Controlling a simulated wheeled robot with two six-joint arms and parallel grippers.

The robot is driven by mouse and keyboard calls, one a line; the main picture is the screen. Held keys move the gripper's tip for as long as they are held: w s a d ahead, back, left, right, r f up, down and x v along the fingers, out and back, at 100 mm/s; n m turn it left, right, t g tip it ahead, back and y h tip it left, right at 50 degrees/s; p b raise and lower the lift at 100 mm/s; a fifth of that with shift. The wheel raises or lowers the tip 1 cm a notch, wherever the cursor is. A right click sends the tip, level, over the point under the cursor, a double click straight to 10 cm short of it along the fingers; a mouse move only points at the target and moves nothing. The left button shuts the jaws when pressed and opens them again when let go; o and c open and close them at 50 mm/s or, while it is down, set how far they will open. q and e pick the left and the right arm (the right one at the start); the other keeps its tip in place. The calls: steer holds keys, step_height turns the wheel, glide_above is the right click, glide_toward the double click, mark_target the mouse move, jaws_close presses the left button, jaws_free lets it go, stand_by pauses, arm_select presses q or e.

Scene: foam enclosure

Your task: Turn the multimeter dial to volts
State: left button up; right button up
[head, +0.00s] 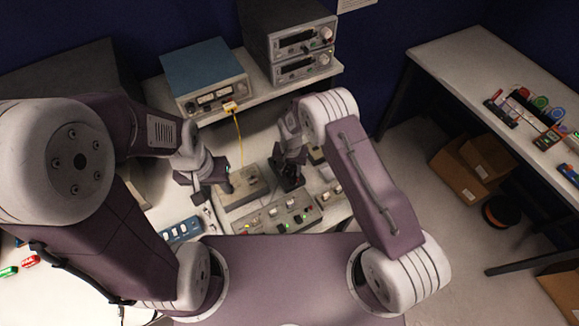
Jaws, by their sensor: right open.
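No instrument here can be named as the multimeter with certainty; its dial is too small to make out or hidden. A beige box (247,194) lies on the bench between my grippers. My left gripper (226,186) is at the box's left side; whether its jaws are apart or touch the box is unclear. My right gripper (288,184) is open, pointing down just right of the box, over the bench. A blue-topped bench instrument (204,72) with a beige front stands on the shelf behind, with a yellow plug and cable at its front.
Two stacked grey instruments (301,54) stand on the raised shelf (262,93). Beige control panels (285,215) with knobs and lights lie in front of my grippers. A blue switch strip (182,230) lies at left. A side table (480,60) and cardboard boxes (473,163) are at right.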

steer(key=shift+f, duration=0.15)
jaws_close()
steer(key=m+b, duration=0.2)
steer(key=m, duration=0.1)
steer(key=shift+f+m+b, duration=0.15)
steer(key=shift+m+b, duration=0.15)
steer(key=m+b, duration=0.1)
steer(key=m, duration=0.2)
steer(key=shift+m+b, duration=0.65)
steer(key=shift+m, duration=0.45)
